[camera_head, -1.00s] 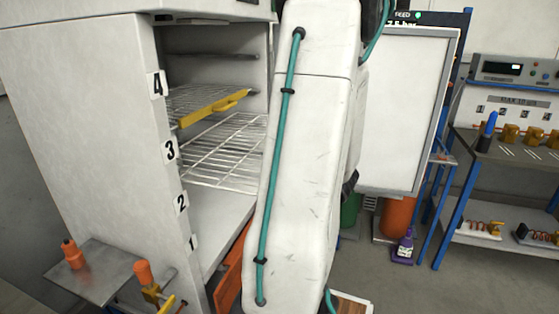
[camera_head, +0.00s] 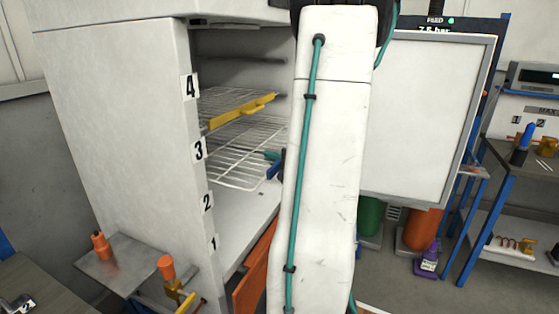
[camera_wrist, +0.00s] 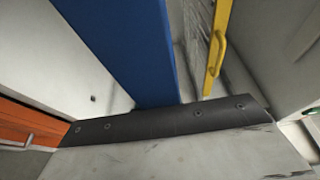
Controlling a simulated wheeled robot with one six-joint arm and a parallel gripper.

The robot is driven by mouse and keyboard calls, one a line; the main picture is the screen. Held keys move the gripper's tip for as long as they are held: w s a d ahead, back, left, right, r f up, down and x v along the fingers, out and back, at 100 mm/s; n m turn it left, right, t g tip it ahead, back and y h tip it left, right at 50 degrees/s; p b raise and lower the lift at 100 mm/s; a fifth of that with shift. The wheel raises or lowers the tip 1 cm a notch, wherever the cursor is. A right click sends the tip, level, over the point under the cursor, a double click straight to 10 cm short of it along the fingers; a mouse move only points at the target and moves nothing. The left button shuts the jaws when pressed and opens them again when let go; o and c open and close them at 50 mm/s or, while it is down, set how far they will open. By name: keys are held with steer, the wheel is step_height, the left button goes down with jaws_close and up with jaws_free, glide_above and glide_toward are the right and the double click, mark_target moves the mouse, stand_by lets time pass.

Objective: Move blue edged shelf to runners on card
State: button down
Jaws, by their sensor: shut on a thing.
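The blue edged shelf shows its broad blue edge (camera_wrist: 125,45) in the wrist view, running from the top left down to my gripper (camera_wrist: 165,120). My gripper is a dark bar with screws there, shut on the shelf. In the head view a small blue piece (camera_head: 275,170) peeks out beside my arm, at the right of a wire rack (camera_head: 235,165) inside the cabinet, roughly between labels 3 (camera_head: 198,150) and 2 (camera_head: 207,203). My arm hides the gripper and most of the blue edge there. The runners and a card cannot be made out.
A yellow edged shelf (camera_head: 240,110) with a handle sits above, between labels 4 (camera_head: 189,87) and 3. The cabinet's left wall (camera_head: 120,120) stands close. An orange panel (camera_head: 252,270) is low in front. A side tray (camera_head: 130,265) stands at lower left.

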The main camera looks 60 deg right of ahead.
mark_target(223, 148)
steer(key=shift+w+a, duration=0.25)
steer(key=shift+w, duration=2.55)
steer(key=shift+w+a, duration=0.2)
steer(key=shift+w, duration=2.65)
steer(key=shift+w+a, duration=0.25)
steer(key=shift+w, duration=2.55)
steer(key=shift+w+f, duration=0.15)
steer(key=shift+f, duration=1.3)
steer(key=c, duration=1.5)
jaws_free()
steer(key=shift+f, duration=0.1)
steer(key=v, duration=0.8)
steer(key=shift+d, duration=0.1)
steer(key=shift+s+d, duration=0.15)
steer(key=shift+s, duration=1.8)
steer(key=shift+s+d, duration=0.15)
steer(key=shift+s, duration=1.8)
